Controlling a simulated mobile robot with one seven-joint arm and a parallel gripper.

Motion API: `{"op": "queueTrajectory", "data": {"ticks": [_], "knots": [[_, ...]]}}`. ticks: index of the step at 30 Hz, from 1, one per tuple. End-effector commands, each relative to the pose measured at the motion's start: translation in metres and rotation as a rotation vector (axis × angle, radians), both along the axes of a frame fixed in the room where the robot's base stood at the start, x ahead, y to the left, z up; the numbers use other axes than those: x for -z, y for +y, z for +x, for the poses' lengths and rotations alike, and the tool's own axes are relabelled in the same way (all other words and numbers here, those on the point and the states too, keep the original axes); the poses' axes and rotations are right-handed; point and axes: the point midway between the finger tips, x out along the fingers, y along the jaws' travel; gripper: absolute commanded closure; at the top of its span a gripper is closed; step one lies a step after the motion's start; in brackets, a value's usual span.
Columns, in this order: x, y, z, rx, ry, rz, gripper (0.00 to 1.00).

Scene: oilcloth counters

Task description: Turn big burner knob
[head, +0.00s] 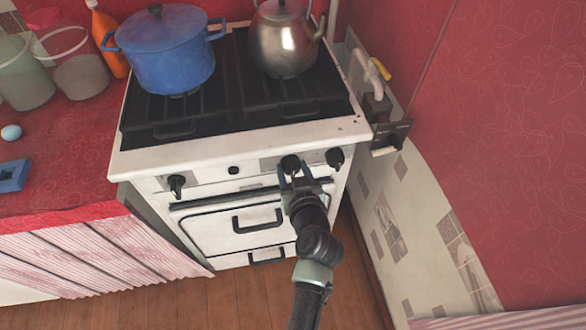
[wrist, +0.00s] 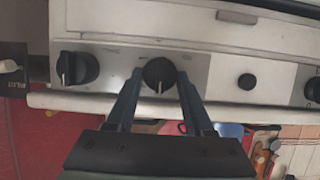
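The white stove (head: 225,143) has black knobs on its front panel. My gripper (head: 294,174) is at the middle knob (head: 290,162), which also shows in the wrist view (wrist: 159,74) with its white pointer line upright. The two fingers (wrist: 160,90) are apart, with their tips at either side of this knob's lower edge; I cannot tell whether they touch it. Another knob (head: 335,157) is to its right, and a third (head: 176,184) is at the panel's left end. The pictures do not label which one is the big burner knob.
A blue pot (head: 168,58) and a metal kettle (head: 283,42) stand on the stove top. The oven door handle (head: 257,221) is below the panel. A pipe with a yellow valve (head: 380,70) and the red wall are close on the right. A red counter (head: 55,150) adjoins on the left.

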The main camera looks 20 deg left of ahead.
Motion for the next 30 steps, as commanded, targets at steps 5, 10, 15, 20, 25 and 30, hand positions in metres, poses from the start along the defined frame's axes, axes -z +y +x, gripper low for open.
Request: {"op": "queueTrajectory", "data": {"ticks": [5, 10, 15, 20, 25, 30], "knots": [[-0.0001, -0.0004, 0.0000, 0.001, 0.000, 0.000, 0.88], [0.0000, -0.0005, 0.0000, 0.000, 0.001, 0.001, 1.00], [0.0004, -0.0007, 0.0005, 0.001, 0.012, 0.021, 1.00], [0.0014, -0.0020, 0.0014, 0.002, 0.047, 0.075, 1.00], [0.0027, -0.0034, 0.0024, 0.002, 0.114, 0.175, 1.00], [0.0036, -0.0048, 0.0034, 0.002, 0.202, 0.304, 1.00]]}}
